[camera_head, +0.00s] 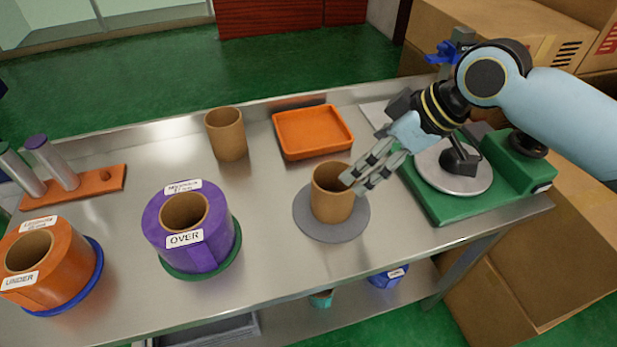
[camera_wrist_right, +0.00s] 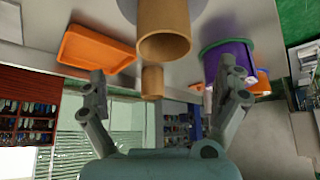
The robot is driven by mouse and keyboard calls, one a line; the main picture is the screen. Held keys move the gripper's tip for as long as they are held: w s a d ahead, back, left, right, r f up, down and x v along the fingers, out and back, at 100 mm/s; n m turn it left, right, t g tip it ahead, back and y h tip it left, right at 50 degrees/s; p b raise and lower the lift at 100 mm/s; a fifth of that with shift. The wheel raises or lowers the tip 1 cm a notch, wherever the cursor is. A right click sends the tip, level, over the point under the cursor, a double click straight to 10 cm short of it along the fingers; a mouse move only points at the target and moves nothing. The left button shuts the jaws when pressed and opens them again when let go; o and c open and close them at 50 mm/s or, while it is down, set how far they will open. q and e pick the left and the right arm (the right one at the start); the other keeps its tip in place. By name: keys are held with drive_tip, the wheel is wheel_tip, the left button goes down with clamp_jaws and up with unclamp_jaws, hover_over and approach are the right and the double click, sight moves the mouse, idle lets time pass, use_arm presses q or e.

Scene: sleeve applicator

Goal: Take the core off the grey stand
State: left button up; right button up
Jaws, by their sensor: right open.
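The brown cardboard core (camera_head: 333,197) stands upright on the round grey stand (camera_head: 314,229), right of the table's middle. My right gripper (camera_head: 359,184) comes in from the right, with its fingertips close to the core's upper right side. In the right wrist view the core (camera_wrist_right: 165,30) shows between and beyond the two spread fingers of the gripper (camera_wrist_right: 170,82), with nothing held. Whether a fingertip touches the core I cannot tell. The left gripper does not show clearly in the head view.
A second brown core (camera_head: 226,135) stands near an orange tray (camera_head: 313,132). A purple roll marked OVER (camera_head: 190,235) and an orange roll marked UNDER (camera_head: 47,268) stand at left. A green device (camera_head: 440,205) with a round plate is at right, under my arm.

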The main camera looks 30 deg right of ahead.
sight(335, 180)
drive_tip(key=x, duration=1)
drive_tip(key=shift+a, duration=0.35)
drive_tip(key=c, duration=1.1)
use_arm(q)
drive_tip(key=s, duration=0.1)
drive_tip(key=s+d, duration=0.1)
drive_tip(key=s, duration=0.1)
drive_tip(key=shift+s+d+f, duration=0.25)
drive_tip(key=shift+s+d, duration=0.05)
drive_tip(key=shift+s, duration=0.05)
